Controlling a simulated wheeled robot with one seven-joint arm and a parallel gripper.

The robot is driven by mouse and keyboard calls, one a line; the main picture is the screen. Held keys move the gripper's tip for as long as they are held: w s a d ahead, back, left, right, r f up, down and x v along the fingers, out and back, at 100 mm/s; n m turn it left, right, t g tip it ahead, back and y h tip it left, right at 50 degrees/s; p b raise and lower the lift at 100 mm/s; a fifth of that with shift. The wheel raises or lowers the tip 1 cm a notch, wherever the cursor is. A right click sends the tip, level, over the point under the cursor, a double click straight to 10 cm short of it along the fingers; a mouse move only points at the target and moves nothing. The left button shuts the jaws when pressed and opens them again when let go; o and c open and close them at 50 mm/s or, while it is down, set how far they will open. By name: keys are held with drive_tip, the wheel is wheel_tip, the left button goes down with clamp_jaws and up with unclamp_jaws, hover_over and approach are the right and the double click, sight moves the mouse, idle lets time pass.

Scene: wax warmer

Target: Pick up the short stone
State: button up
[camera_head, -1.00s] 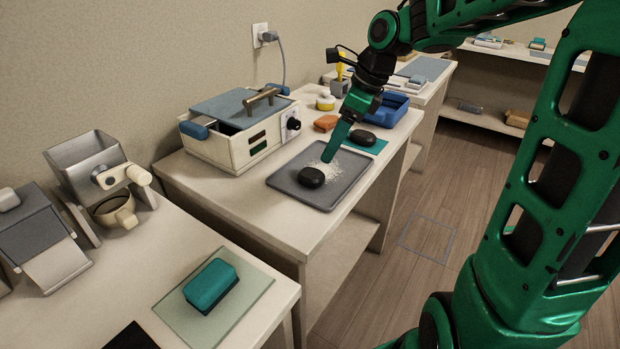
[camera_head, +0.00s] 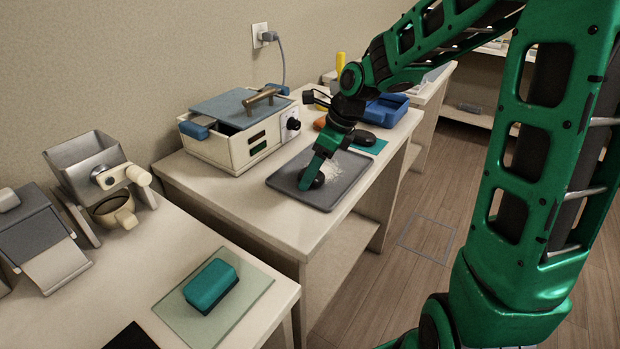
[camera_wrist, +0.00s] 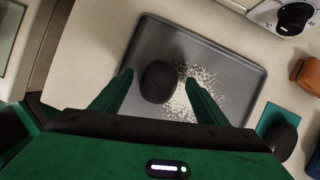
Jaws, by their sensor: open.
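A dark rounded stone (camera_head: 318,181) sits on the grey tray (camera_head: 337,203), beside scattered pale grains. It also shows in the wrist view (camera_wrist: 158,84). My gripper (camera_wrist: 158,74) is open, with one finger on either side of this stone in that view. In the head view, a green finger hides much of the stone. A second dark stone (camera_head: 364,138) lies on the teal mat (camera_head: 377,149) behind the tray, also seen at the wrist view's right (camera_wrist: 281,138). I cannot tell which is shorter.
A cream warmer box (camera_head: 238,140) with a grey lid and knob stands left of the tray. An orange block (camera_head: 320,122) and blue bin (camera_head: 388,108) lie behind. A teal block (camera_head: 211,286) sits on a mat on the nearer table. The table's front-right edge is near the tray.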

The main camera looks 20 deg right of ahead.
drive_tip(key=shift+a+f, duration=0.15)
drive_tip(key=shift+f, duration=0.25)
drive_tip(key=c, duration=1.3)
drive_tip(key=shift+w+r, duration=0.1)
